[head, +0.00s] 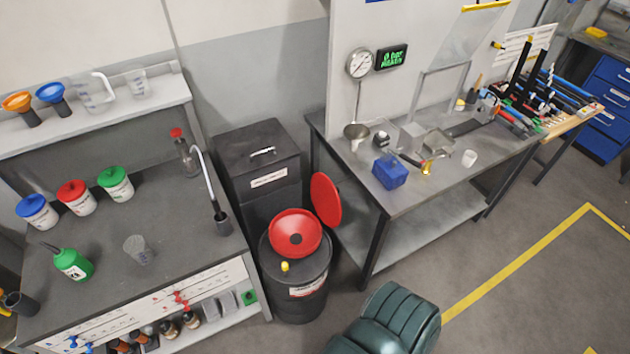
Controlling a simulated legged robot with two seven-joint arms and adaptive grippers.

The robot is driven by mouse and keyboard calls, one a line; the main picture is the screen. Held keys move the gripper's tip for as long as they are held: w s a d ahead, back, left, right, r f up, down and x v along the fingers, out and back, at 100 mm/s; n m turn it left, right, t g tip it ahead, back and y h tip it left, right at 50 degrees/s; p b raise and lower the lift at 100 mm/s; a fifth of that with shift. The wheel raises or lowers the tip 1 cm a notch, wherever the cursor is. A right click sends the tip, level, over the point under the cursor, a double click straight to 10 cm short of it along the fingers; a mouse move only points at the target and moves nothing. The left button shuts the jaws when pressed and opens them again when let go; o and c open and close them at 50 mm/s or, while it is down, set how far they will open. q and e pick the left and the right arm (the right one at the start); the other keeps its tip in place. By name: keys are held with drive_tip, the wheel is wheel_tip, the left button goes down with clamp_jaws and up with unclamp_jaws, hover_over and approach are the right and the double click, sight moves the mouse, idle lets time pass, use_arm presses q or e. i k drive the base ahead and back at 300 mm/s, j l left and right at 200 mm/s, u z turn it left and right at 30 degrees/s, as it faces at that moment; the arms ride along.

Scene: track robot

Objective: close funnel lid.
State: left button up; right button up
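A red funnel (296,233) sits on top of a black drum (305,302) in the middle of the head view. Its round red lid (326,200) stands open, tilted up steeply at the funnel's right rear side. The funnel's bowl and dark centre hole are uncovered. The hinge between lid and funnel is too small to make out. Neither of my grippers can be made out in this view, and nothing is seen touching the lid.
A small yellow cap (285,266) is on the drum's front top. A black bin (262,160) stands behind. A workbench with bottles (75,197) is at the left. A table with a blue box (389,171) is close on the lid's right. Open floor (500,270) lies right.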

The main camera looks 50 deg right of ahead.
sight(326, 200)
drive_tip(key=k+l, duration=0.15)
drive_tip(key=l, duration=0.3)
drive_tip(key=k+l+u, duration=0.1)
drive_tip(key=l, duration=0.4)
drive_tip(key=k+l, duration=0.15)
drive_tip(key=l, duration=0.3)
drive_tip(key=k+l+u, duration=0.1)
drive_tip(key=l, duration=0.35)
drive_tip(key=k+l, duration=0.2)
drive_tip(key=l, duration=0.25)
drive_tip(key=k+l+u, duration=0.1)
drive_tip(key=l, duration=0.35)
drive_tip(key=k+l, duration=0.2)
drive_tip(key=l, duration=0.25)
drive_tip(key=k+l, duration=0.2)
drive_tip(key=l, duration=0.2)
drive_tip(key=i+j+u, duration=0.1)
drive_tip(key=i, duration=0.2)
drive_tip(key=i+j+u, duration=0.1)
drive_tip(key=i+j, duration=0.1)
drive_tip(key=i, duration=0.1)
